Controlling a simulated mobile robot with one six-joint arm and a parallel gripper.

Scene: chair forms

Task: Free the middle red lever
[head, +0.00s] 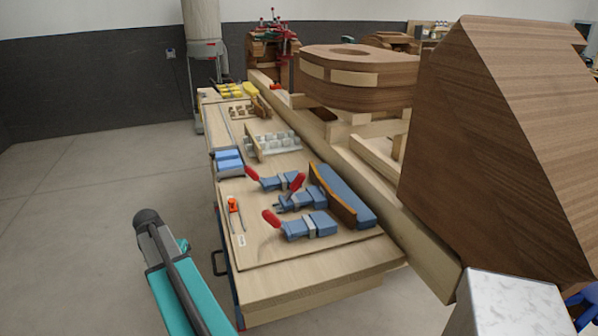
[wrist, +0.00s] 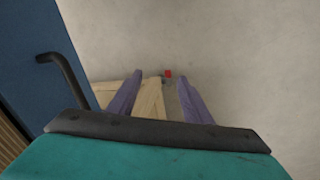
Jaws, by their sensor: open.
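Three blue toggle clamps with red levers are fixed side by side on the wooden bench board in the head view. The middle red lever (head: 297,181) stands up, tilted, over the middle blue clamp (head: 302,200). The far red lever (head: 251,174) and the near red lever (head: 271,218) lean up on the left ends of their clamps. My gripper (wrist: 160,82) is open and empty in the wrist view, apart from the levers. Its fingers point toward bare floor, a pale wooden corner and a small red spot. I cannot make out the fingers in the head view.
A blue block with a curved wooden piece (head: 333,195) stands right of the clamps. An orange-red tool (head: 234,206) lies to their left. Large wooden chair forms (head: 490,140) fill the right. The wrist view shows a blue panel with a black handle (wrist: 66,76). Floor is open left.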

